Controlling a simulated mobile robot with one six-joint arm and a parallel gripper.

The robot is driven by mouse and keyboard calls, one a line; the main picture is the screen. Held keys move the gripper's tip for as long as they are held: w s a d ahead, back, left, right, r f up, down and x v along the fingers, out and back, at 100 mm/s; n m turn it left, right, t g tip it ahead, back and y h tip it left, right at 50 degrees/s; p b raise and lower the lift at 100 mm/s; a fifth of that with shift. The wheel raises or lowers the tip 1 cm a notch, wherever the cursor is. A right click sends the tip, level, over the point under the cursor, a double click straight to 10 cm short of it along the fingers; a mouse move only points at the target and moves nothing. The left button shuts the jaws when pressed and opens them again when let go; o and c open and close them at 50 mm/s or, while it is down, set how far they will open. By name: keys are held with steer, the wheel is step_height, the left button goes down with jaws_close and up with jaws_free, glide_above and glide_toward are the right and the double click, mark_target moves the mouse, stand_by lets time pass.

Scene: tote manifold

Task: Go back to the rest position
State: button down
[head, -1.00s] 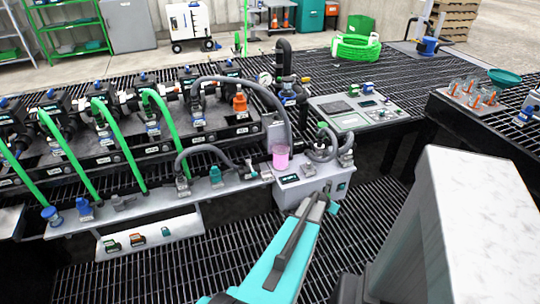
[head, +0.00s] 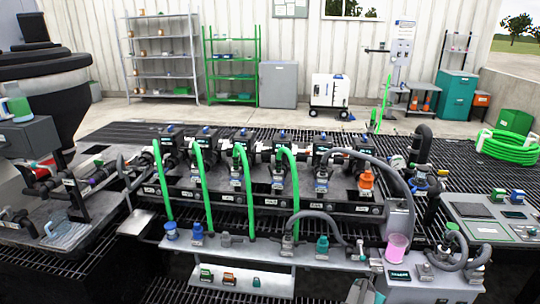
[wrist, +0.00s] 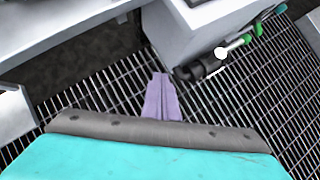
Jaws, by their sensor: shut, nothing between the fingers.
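My gripper (wrist: 160,78) shows in the wrist view as two purple fingers pressed together, with nothing between them. It points down past a grey box (wrist: 205,35) toward the dark grating. In the head view only a small grey and teal tip of my arm shows at the bottom edge, in front of the grey shelf. The rest of the arm is out of that view.
A row of black pumps with green hoses (head: 243,180) stands on the bench. In the wrist view, a dark cylinder with a white and green end (wrist: 205,68) is close to the fingers.

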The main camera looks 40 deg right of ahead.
steer(key=w+a+f+n+t+y, duration=0.2)
steer(key=w+a+f+n, duration=0.1)
steer(key=w+a, duration=1.5)
steer(key=w+a+f+y, duration=0.15)
steer(key=w+a, duration=0.35)
steer(key=a, duration=0.6)
steer(key=w+a+f+y, duration=0.15)
steer(key=w+a, duration=0.35)
steer(key=a, duration=0.7)
steer(key=s+a+f+m+g, duration=0.1)
steer(key=s+a+m, duration=0.15)
steer(key=a, duration=0.75)
steer(key=s+a+f+m+g, duration=0.1)
steer(key=s+a, duration=0.2)
steer(key=a, duration=0.8)
steer(key=s+a+r+m+g+y, duration=0.1)
steer(key=s+a+r+m+g, duration=0.1)
steer(key=s+a+m, duration=0.2)
steer(key=s+a+r+m+g+y, duration=0.1)
steer(key=s+a+r+m+g, duration=0.1)
steer(key=s+m, duration=0.9)
steer(key=shift+s+a+r+m+g+p, duration=0.3)
steer(key=shift+a+m+g, duration=0.4)
steer(key=shift+a+m, duration=0.6)
